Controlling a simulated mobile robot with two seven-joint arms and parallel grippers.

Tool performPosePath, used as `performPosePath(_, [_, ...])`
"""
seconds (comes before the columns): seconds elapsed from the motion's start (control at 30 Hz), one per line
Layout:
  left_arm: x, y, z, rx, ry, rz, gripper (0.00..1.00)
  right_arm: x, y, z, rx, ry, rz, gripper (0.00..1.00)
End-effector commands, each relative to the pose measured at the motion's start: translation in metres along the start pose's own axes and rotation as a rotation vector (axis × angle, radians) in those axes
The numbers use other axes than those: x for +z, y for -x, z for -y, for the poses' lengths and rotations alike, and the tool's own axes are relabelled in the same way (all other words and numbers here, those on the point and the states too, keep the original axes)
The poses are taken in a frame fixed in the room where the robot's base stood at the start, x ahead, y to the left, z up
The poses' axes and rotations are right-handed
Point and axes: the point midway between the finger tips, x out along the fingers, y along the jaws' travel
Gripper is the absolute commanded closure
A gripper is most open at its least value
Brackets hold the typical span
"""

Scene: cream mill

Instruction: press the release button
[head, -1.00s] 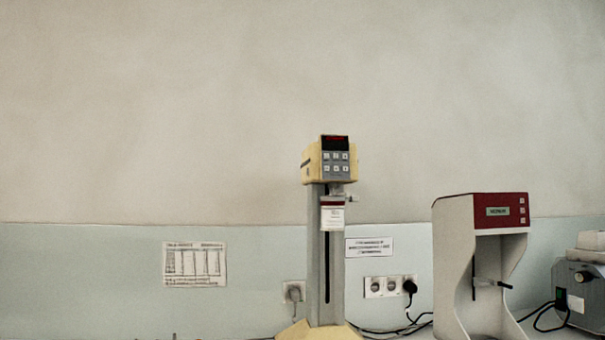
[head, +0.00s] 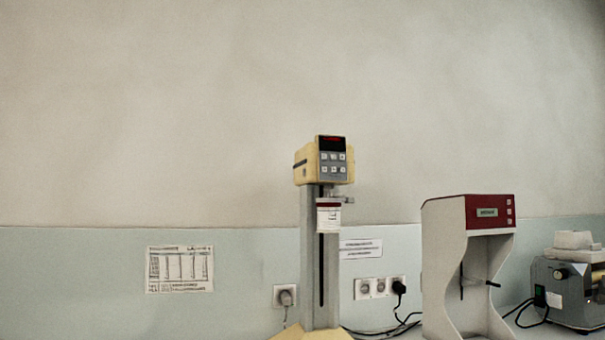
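A tall column instrument (head: 311,265) with a yellow head (head: 324,162) stands near the middle of the head view. Its front has a dark panel with a red display (head: 332,143) and two rows of small grey buttons (head: 333,162). I cannot tell which button, if any, is the release button. A white and red machine (head: 440,262) to its right also carries a few small buttons (head: 509,209) beside its display. Neither of my grippers shows in the head view.
A grey-green device (head: 568,292) with a white top stands at the far right. Black cables run along the bench between the machines. Wall sockets (head: 380,288) and a paper chart (head: 180,269) are on the wall behind. The left side looks clear.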

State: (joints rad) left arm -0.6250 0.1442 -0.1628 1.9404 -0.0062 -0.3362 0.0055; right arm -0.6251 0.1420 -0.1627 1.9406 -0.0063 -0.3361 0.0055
Motion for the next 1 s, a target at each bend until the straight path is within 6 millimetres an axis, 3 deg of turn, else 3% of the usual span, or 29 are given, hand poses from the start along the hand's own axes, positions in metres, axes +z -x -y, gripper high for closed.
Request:
performPosePath(0.07, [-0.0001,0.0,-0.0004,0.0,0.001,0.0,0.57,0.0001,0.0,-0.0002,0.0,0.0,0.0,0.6])
performPosePath(0.47, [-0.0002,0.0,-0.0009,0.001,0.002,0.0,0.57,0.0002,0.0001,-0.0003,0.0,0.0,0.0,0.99])
performPosePath(1.0, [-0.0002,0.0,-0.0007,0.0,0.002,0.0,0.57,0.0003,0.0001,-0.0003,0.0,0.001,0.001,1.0])
